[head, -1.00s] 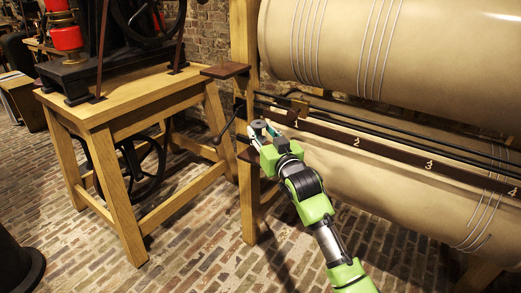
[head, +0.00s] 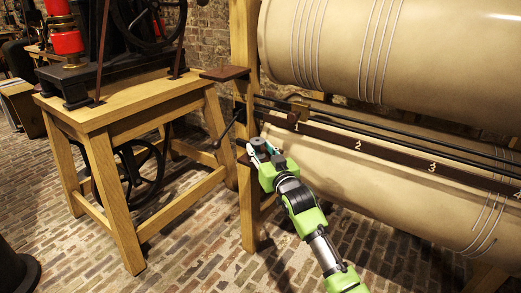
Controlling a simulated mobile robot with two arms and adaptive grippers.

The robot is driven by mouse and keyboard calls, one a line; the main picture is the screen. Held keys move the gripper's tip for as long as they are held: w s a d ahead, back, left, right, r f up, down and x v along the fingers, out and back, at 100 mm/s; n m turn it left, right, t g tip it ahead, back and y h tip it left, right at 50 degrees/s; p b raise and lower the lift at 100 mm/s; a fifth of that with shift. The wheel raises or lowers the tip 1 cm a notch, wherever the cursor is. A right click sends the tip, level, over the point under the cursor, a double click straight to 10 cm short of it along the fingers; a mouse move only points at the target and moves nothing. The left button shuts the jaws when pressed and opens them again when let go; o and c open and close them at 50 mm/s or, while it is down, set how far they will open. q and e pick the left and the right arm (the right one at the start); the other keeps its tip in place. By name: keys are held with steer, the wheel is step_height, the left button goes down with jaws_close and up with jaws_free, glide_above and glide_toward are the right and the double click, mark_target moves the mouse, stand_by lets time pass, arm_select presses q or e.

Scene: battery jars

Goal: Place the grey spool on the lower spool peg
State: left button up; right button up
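My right gripper (head: 262,148) reaches in from the lower right on a green and grey arm. Its dark fingers with small teal parts are at the wooden post, beside the small brown lower shelf (head: 243,160). The fingers are small and seen from behind, so I cannot tell whether they are open or shut. I cannot make out the grey spool or the lower peg; the gripper covers part of this spot. A second small brown shelf (head: 225,74) sits higher on the post. My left gripper is not in view.
Two large tan drums (head: 400,45) lie right of the wooden post (head: 248,205), with a numbered dark rail (head: 395,153) between them. A crank handle (head: 229,128) juts left of the post. A wooden table (head: 130,95) with a black machine stands left. Brick floor is open below.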

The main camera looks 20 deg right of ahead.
steer(key=o, duration=0.3)
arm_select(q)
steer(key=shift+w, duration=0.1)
arm_select(e)
steer(key=shift+o, duration=0.2)
steer(key=shift+s+r, duration=0.1)
steer(key=shift+s, duration=0.05)
steer(key=s+p, duration=0.3)
steer(key=s, duration=0.9)
steer(key=s+a+f+g, duration=0.2)
steer(key=s+f+g, duration=0.6)
steer(key=s+f, duration=0.9)
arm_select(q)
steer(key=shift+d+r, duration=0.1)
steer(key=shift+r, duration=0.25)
arm_select(e)
steer(key=s+f+g, duration=0.3)
steer(key=s+f, duration=0.1)
steer(key=s, duration=0.6)
steer(key=s+a+f+n+g, duration=0.1)
steer(key=s+f+g, duration=0.2)
steer(key=s, duration=0.7)
steer(key=shift+s+a+f+g+h, duration=0.2)
steer(key=shift+f+g+h, duration=0.15)
steer(key=shift+f, duration=0.2)
